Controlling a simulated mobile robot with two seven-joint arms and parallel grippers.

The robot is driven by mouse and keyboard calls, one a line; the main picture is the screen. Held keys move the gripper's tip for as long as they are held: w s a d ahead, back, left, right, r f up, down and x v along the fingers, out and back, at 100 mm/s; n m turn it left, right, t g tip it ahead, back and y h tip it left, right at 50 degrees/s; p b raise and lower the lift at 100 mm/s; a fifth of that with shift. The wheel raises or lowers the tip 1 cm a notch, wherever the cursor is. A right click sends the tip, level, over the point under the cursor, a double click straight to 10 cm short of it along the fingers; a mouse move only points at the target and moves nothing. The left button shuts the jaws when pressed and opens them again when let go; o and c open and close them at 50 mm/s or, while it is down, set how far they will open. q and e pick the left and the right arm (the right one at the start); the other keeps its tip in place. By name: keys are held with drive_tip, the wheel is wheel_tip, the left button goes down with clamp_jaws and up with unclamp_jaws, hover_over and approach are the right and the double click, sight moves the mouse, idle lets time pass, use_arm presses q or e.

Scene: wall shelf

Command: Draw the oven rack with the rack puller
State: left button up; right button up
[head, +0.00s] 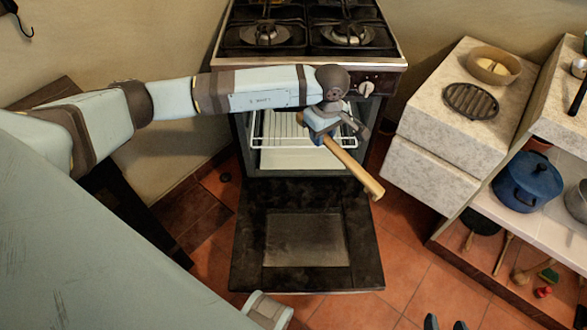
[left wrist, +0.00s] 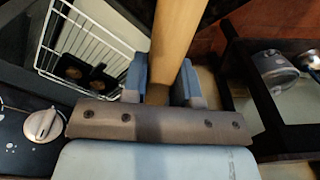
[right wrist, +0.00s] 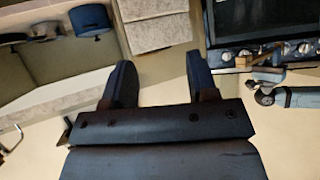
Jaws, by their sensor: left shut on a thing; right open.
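My left gripper (head: 322,130) is shut on the wooden rack puller (head: 355,174) in front of the open oven. The puller is a pale rod slanting down to the right. In the left wrist view the rod (left wrist: 176,40) passes between the blue fingers (left wrist: 161,78). The white wire oven rack (head: 276,130) is inside the oven, partly hidden by my left arm and gripper. It also shows in the left wrist view (left wrist: 88,38). I cannot tell whether the puller touches the rack. My right gripper (right wrist: 156,82) is open and empty; its tips (head: 445,322) show at the bottom of the head view.
The oven door (head: 306,276) is lowered in front of the oven. The hob (head: 309,34) is above. A pale stone cabinet (head: 432,170) stands to the right, with a trivet (head: 471,101) and bowl (head: 494,66). A blue pot (head: 527,182) sits on a shelf beyond.

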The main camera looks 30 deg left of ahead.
use_arm(q)
drive_tip(key=s+a+f+n+g+h+b, duration=0.15)
drive_tip(key=s+f+n, duration=0.25)
drive_tip(key=f+n, duration=0.8)
drive_tip(key=s+a+f+n+g, duration=0.15)
drive_tip(key=s+f+n, duration=0.25)
drive_tip(key=f+n, duration=0.8)
drive_tip(key=w+a+f+n+t+b, duration=0.1)
drive_tip(key=w+a+f+b, duration=0.1)
drive_tip(key=w+a+b, duration=0.3)
drive_tip(key=shift+w+a+n+b, duration=0.4)
drive_tip(key=shift+w+b, duration=1.05)
drive_tip(key=shift+b, duration=0.95)
use_arm(e)
drive_tip(key=w+a+r+t+y, duration=0.2)
drive_tip(key=a+r+t+y, duration=0.2)
drive_tip(key=r, duration=0.6)
drive_tip(key=shift+w+a+r+t+y, duration=0.35)
drive_tip(key=shift+a+t, duration=0.45)
drive_tip(key=shift+t, duration=0.3)
